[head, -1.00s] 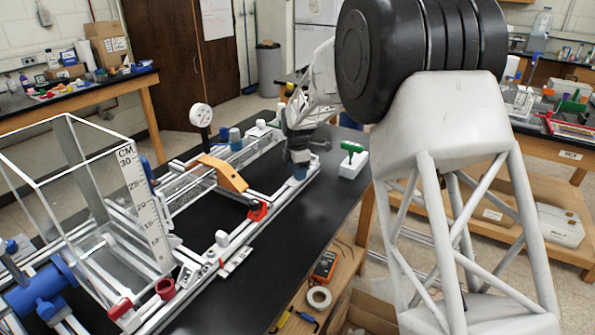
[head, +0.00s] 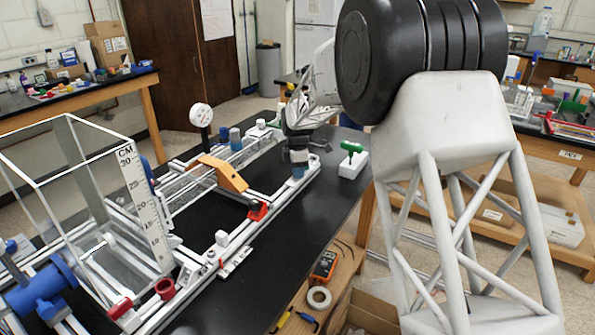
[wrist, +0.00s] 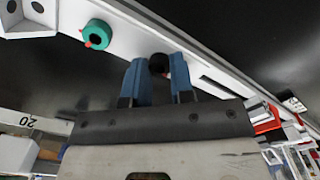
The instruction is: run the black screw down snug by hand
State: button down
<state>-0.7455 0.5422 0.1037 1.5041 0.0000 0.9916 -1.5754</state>
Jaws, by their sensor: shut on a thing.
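The black screw (wrist: 158,64) shows in the wrist view as a dark round head at the white extrusion rail (wrist: 215,72). My gripper (wrist: 159,78) has its blue fingertips on either side of the screw head and is shut on it. The lower part of the screw is hidden, so I cannot tell how far down it sits. In the head view my gripper (head: 299,172) points down at the far right end of the frame on the black table, and the screw is too small to make out.
A teal ring-shaped part (wrist: 96,34) with a red mark sits on the same rail. A white block with a green handle (head: 352,150) stands right of my gripper. An orange block (head: 222,173) and a dial gauge (head: 201,116) are to the left.

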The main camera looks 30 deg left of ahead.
jog(key=m, duration=0.9)
jog(key=shift+m, duration=0.3)
jog(key=m, duration=0.8)
jog(key=shift+r+m, duration=0.15)
jog(key=shift+m, duration=0.25)
jog(key=c, duration=1)
grip_release()
jog(key=shift+o, duration=0.2)
notch_tip(320, 180, up, 8)
